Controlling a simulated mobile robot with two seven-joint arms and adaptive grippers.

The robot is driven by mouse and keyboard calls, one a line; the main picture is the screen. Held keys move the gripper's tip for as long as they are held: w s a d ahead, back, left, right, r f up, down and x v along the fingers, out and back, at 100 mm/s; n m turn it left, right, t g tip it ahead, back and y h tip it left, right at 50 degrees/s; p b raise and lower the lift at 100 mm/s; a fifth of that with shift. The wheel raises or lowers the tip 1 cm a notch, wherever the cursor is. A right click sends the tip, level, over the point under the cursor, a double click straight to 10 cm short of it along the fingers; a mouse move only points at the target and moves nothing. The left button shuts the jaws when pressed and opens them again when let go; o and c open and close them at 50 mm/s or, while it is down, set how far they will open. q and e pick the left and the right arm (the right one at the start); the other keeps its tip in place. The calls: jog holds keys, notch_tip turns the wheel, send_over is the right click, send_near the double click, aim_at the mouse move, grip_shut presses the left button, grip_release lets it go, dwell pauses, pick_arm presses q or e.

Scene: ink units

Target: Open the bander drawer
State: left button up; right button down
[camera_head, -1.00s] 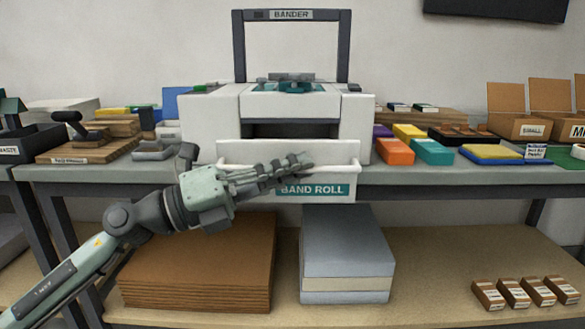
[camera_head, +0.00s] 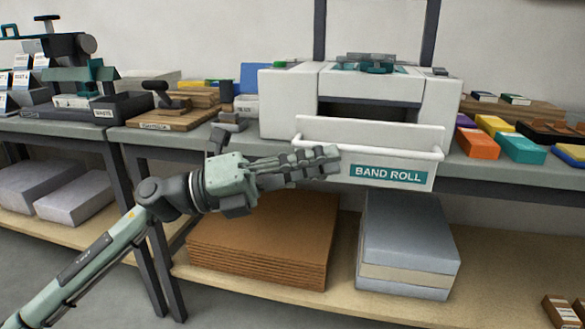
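The bander (camera_head: 279,105) is a white machine on the bench, right of the middle, with a dark frame rising from its top. Its white drawer (camera_head: 421,182) bears a teal BAND ROLL label (camera_head: 387,175). The drawer stands out from the machine's body and hangs past the bench's front edge. A white rail (camera_head: 405,153) runs along its upper front. My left gripper (camera_head: 338,162) is in front of the drawer's left part, fingers pointing right, tips just left of the label. It hides part of the rail and drawer. Whether it touches them is unclear. My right gripper is not in view.
A brown stack of sheets (camera_head: 260,235) and a grey-blue stack (camera_head: 408,230) lie on the lower shelf. Wooden stands and a black tray (camera_head: 122,106) are on the bench at left. Coloured boxes (camera_head: 478,144) stand right of the bander. Floor shows at lower left.

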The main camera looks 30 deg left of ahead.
pick_arm(q)
jog(key=shift+v, duration=2.2)
